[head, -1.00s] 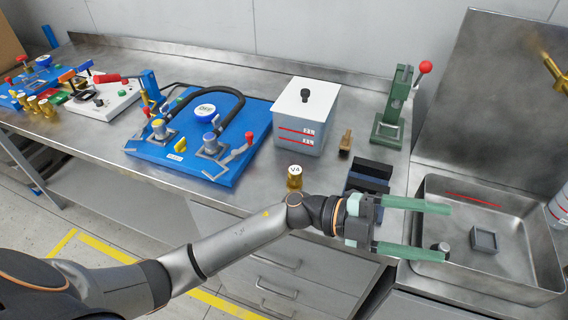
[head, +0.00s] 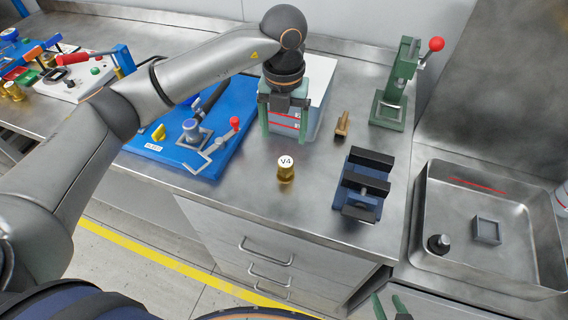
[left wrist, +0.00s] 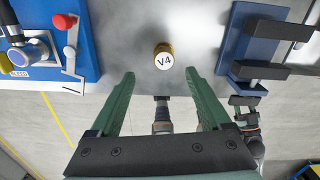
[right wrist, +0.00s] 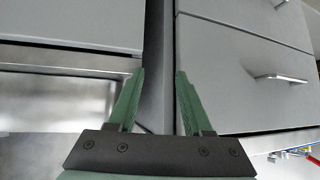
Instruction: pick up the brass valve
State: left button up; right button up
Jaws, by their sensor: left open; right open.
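The brass valve (head: 286,172) is a short upright cylinder with a white top marked V4. It stands on the steel bench in front of the white box. My left gripper (head: 286,137) is open and empty, pointing down, its fingers apart from the valve. In the left wrist view, the valve (left wrist: 162,55) lies just beyond the fingertips, roughly centred between them (left wrist: 160,74). My right gripper (head: 390,306) shows at the bottom edge, low in front of the bench. In the right wrist view it is open and empty (right wrist: 160,72), facing grey drawers.
A blue vise (head: 362,190) stands right of the valve, and a blue pump board (head: 215,165) left of it. Behind are a white box (head: 318,95), a brass-coloured fitting (head: 342,124) and a green press (head: 390,112). A steel sink (head: 460,262) is at right. Bench around the valve is clear.

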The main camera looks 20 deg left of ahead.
aim_at(286, 161)
pick_arm(q)
notch_tip(286, 161, down, 5)
jog(key=shift+r, duration=0.15)
jog(key=shift+s+d+f+p, duration=0.1)
jog(key=shift+f+p, duration=0.2)
jog(key=shift+f, duration=0.6)
jog(key=shift+s+d+f+p, duration=0.15)
jog(key=shift+f+p, duration=0.1)
jog(key=shift+f, duration=0.6)
jog(key=shift+s+d+f+p, duration=0.1)
jog(key=shift+f+p, duration=0.2)
jog(key=shift+f, duration=0.6)
grip_shut()
jog(key=shift+r, duration=0.1)
